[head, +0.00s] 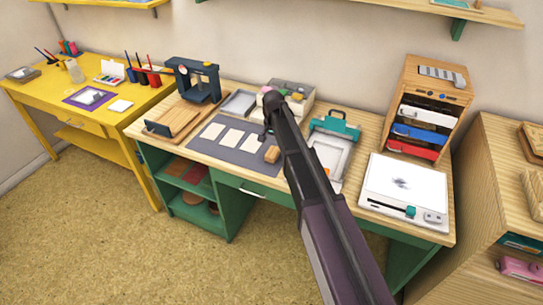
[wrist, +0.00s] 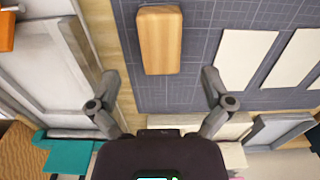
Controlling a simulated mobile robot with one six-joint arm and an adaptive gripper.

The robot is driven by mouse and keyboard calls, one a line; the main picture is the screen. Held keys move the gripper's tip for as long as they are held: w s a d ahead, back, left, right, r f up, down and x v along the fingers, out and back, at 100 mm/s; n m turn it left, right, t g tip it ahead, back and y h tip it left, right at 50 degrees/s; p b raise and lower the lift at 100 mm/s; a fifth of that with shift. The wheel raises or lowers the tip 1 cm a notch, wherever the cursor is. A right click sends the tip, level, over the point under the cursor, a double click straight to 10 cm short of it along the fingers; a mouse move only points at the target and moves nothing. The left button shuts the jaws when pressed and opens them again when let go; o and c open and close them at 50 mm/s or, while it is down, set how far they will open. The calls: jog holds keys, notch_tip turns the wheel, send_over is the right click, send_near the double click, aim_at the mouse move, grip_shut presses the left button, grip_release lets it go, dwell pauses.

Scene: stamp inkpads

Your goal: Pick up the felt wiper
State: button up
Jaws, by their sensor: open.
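A small wooden block with rounded corners (head: 271,154) lies on the grey gridded mat (head: 255,160), near the mat's right edge. It looks like the felt wiper, but no felt face shows. In the wrist view the block (wrist: 160,40) is at the top centre, beyond my fingers and roughly between their lines. My gripper (wrist: 160,88) is open and empty, its two fingers spread wider than the block. In the head view my gripper (head: 266,131) hangs over the back right of the mat, partly hidden by my arm. It does not touch the block.
Pale cards (head: 231,137) lie on the mat left of the block. A teal-clamped frame (head: 333,157) stands to the right, with an orange item (wrist: 6,30) on it. A grey tray (head: 238,103) and a box of coloured things (head: 296,98) stand behind.

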aim_at(273, 151)
jog(key=shift+w+f+b, duration=0.15)
jog(key=shift+f+b, duration=2.25)
jog(key=shift+f, duration=0.15)
jog(key=c, duration=1.2)
